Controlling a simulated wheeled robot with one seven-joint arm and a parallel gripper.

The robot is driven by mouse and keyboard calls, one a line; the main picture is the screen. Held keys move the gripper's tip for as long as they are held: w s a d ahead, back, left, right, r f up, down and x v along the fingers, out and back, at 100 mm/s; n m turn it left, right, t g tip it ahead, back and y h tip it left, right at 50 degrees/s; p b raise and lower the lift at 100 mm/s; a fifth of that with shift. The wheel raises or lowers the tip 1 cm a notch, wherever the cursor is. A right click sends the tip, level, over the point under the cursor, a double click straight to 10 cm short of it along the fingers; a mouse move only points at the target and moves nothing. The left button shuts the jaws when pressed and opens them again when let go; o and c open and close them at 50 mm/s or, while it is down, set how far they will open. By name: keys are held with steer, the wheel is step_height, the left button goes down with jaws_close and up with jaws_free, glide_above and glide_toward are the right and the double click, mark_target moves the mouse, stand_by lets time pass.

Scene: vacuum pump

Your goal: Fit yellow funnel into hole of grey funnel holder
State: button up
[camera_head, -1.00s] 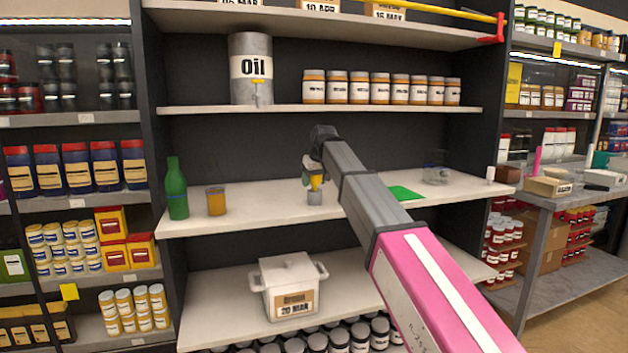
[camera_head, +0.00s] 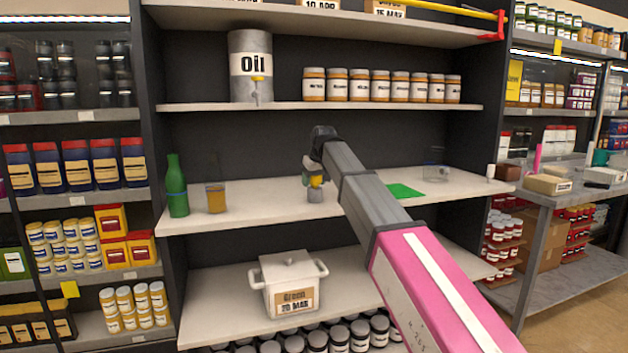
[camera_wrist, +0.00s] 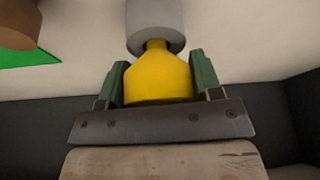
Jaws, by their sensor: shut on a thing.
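The yellow funnel (camera_head: 316,181) is at my gripper (camera_head: 315,178), above the middle shelf. In the wrist view my gripper (camera_wrist: 160,84) is shut on the wide part of the yellow funnel (camera_wrist: 158,80), with a green finger on each side. The grey funnel holder (camera_head: 315,195) stands upright on the middle shelf directly below the funnel. In the wrist view the funnel's narrow end meets the open end of the grey holder (camera_wrist: 155,22). Whether the tip is inside the hole or just at its rim is hard to tell.
The middle shelf (camera_head: 262,208) also bears a green bottle (camera_head: 176,188) and an amber jar (camera_head: 216,199) at left. A flat green patch (camera_head: 404,191) and a clear container (camera_head: 435,171) are at right. The oil drum (camera_head: 250,66) is on the shelf above.

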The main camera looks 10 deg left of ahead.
steer(key=shift+f, duration=0.1)
steer(key=o, duration=1)
steer(key=v, duration=1)
steer(key=shift+r, duration=0.4)
steer(key=shift+s, duration=0.1)
